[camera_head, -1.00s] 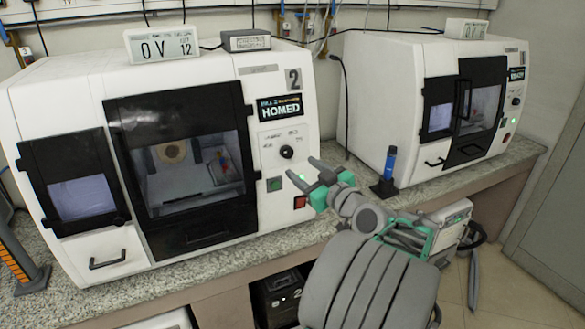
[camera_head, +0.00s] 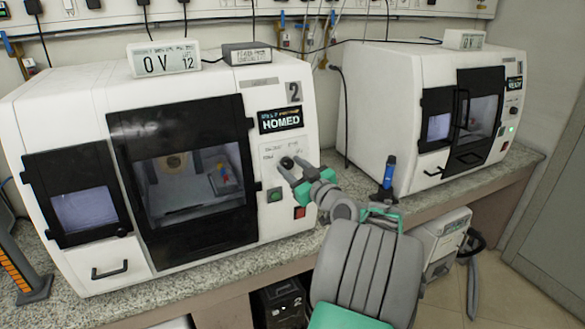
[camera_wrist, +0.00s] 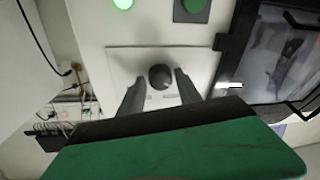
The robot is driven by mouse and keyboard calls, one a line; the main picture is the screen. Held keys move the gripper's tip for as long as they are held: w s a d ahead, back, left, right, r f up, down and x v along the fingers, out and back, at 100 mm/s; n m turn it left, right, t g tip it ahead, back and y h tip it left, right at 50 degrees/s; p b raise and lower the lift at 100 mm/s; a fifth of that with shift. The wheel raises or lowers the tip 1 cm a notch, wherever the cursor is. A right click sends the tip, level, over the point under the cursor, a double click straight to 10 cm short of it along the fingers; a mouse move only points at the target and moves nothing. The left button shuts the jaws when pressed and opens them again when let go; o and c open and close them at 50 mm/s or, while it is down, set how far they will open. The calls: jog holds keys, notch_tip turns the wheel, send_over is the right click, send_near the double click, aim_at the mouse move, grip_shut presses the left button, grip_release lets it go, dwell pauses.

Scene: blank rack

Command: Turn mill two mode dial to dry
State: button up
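Mill two (camera_head: 285,85) is the white machine on the left, marked "2", with a display (camera_head: 281,120) reading HOMED. Its mode dial (camera_head: 287,162) is a small black round knob below the display. My gripper (camera_head: 287,170) is at the dial, with its grey fingers pointing at the panel. In the wrist view the dial (camera_wrist: 160,77) sits between the tips of my open fingers (camera_wrist: 158,88), with a visible gap on the left side and a narrower one on the right. Contact is not visible. The dial's labels are too small to read.
A green button (camera_head: 276,195) and a red switch (camera_head: 300,212) sit below the dial. The mill's dark-framed door (camera_head: 180,118) is left of it. A second white mill (camera_head: 385,100) stands to the right, with a blue-and-black tool (camera_head: 389,175) on the counter before it.

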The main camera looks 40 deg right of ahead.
grip_shut()
